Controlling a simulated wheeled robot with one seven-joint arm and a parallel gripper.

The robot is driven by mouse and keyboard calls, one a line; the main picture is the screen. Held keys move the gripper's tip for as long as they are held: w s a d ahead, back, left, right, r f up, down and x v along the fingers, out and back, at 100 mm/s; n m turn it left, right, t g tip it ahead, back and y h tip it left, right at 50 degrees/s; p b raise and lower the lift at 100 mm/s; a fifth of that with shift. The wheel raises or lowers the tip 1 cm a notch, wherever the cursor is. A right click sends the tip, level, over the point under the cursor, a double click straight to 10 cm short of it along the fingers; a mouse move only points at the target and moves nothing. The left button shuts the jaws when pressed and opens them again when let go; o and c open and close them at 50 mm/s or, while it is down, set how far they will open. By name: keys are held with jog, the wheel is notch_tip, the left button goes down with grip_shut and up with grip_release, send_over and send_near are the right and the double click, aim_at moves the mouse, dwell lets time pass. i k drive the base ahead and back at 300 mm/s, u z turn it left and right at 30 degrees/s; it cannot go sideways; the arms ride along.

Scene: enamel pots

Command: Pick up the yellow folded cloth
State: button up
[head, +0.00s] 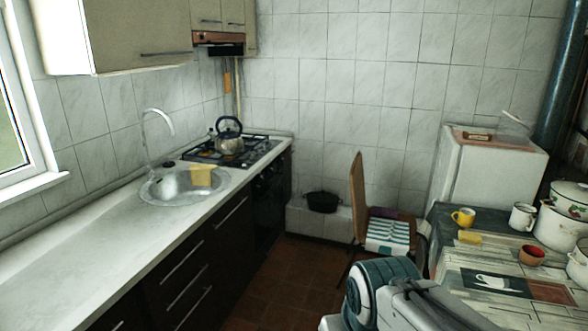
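A yellow cloth (201,176) hangs at the right side of the round metal sink (152,197), over the bowl. A second small yellow piece (470,237) lies flat on the table (450,260) at the right, just below the yellow mug (463,216). It is too small to tell whether it is a folded cloth or a sponge. My gripper is not in view; only pale and dark grey parts of my arm show at the bottom right.
A kettle (230,137) stands on the hob beyond the sink. The near counter (90,250) is clear. The table also holds a red-brown cup (531,255), a white mug (522,215) and white enamel pots (560,226). A chair (358,190) stands left of the table.

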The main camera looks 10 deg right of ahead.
aim_at(464, 236)
jog(key=z, duration=0.05)
jog(key=i, duration=1.75)
jog(key=z, duration=0.8)
jog(key=i, duration=1.1)
jog(key=z, duration=1.85)
jog(key=i, duration=0.8)
jog(key=z, duration=0.55)
